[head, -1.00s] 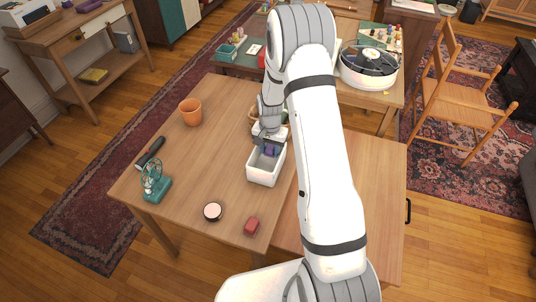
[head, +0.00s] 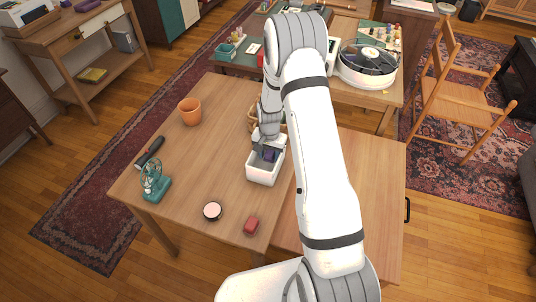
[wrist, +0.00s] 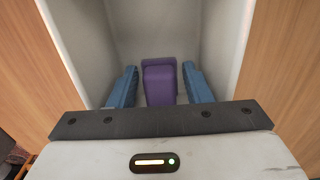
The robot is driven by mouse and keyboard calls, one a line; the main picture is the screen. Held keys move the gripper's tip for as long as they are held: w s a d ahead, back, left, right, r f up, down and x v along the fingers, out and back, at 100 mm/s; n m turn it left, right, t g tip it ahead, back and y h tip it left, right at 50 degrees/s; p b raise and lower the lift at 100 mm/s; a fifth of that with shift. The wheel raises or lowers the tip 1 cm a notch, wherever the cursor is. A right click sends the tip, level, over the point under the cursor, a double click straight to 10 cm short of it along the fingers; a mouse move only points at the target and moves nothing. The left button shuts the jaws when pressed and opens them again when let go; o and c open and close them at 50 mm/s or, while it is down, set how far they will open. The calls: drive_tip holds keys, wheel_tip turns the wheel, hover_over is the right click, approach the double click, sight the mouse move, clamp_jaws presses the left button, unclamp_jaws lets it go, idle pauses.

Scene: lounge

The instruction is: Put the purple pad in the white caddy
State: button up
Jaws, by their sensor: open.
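The white caddy (head: 263,174) stands on the wooden table in the head view, and its pale inner walls (wrist: 215,35) fill the upper wrist view. The purple pad (wrist: 160,82) is inside the caddy, between my two blue fingers. A small part of the pad (head: 269,155) shows in the head view. My gripper (wrist: 160,86) is open and reaches down into the caddy, with a narrow gap on each side of the pad. The pad's lower end is hidden by the gripper body, so I cannot tell whether it rests on the caddy floor.
An orange pot (head: 190,112), a teal fan (head: 155,184), a dark-handled tool (head: 150,151), a round pink-topped tin (head: 212,211) and a red block (head: 251,225) stand apart on the table (head: 215,165). A wicker basket (head: 253,120) is just behind my gripper. The table's left middle is clear.

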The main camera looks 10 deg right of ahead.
sight(269, 153)
wheel_tip(269, 153, up, 12)
drive_tip(key=b, duration=0.2)
drive_tip(key=s+a+r+n+t, duration=0.1)
drive_tip(key=s+r+n, duration=0.2)
drive_tip(key=s+r, duration=1)
drive_tip(key=s+a+r+n+t, duration=0.1)
drive_tip(key=s+r+n, duration=0.2)
drive_tip(key=s+r, duration=0.4)
drive_tip(key=s, duration=0.7)
drive_tip(key=shift+s+n+t, duration=0.25)
drive_tip(key=shift+n+t, duration=0.15)
